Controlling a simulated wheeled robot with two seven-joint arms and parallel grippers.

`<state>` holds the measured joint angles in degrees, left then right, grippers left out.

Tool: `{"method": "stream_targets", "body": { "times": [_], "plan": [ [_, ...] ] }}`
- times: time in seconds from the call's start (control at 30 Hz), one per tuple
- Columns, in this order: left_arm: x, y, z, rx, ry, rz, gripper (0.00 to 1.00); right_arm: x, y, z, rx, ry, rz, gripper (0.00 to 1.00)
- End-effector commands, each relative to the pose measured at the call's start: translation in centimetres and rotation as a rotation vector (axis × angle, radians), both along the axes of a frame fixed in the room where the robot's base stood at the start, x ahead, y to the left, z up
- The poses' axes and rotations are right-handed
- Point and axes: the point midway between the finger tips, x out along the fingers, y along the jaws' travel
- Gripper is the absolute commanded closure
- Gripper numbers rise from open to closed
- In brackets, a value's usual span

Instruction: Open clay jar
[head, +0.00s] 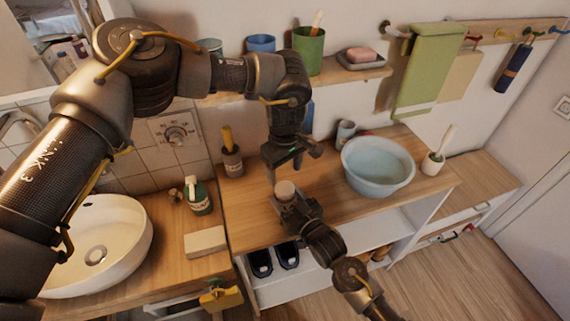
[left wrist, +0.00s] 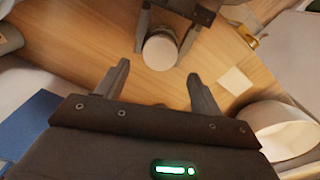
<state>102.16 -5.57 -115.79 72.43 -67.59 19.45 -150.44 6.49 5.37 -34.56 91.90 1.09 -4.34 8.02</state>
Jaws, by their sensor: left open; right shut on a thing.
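The clay jar (head: 285,188) stands over the wooden counter in the head view, its pale round lid showing. In the left wrist view the lid of the jar (left wrist: 160,52) is seen from above. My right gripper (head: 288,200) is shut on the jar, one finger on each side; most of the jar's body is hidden. My left gripper (head: 291,158) is open and empty above the jar, pointing down. In the left wrist view the fingers of my left gripper (left wrist: 160,86) are apart, with the lid beyond their tips and not between them.
A light blue basin (head: 378,168) stands to the right on the counter (head: 330,215). A brush holder (head: 232,160), a green soap bottle (head: 199,198) and a pale block (head: 205,242) are to the left. A shelf (head: 345,75) with cups hangs behind.

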Motion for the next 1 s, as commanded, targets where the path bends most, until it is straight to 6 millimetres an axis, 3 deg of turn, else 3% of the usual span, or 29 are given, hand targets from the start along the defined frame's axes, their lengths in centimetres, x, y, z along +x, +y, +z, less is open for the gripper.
{"method": "stream_targets", "body": {
  "times": [0.1, 0.33, 0.77, 1.0],
  "plan": [
    [-0.1, 0.0, -2.1, 0.002, 0.004, 0.000, 0.33, -0.1, 0.0, -0.4, -0.005, 0.008, 0.001, 1.00],
    [-0.1, 0.0, -5.1, 0.001, 0.002, 0.000, 0.33, -0.1, 0.0, -0.4, -0.005, 0.008, 0.001, 1.00],
    [0.0, 0.0, -6.1, 0.001, 0.001, 0.001, 0.33, -0.1, 0.0, -0.4, -0.005, 0.008, 0.001, 1.00],
    [0.0, 0.0, -6.0, 0.001, 0.001, 0.001, 0.63, -0.1, 0.0, -0.4, -0.005, 0.008, 0.001, 1.00]
  ]
}}
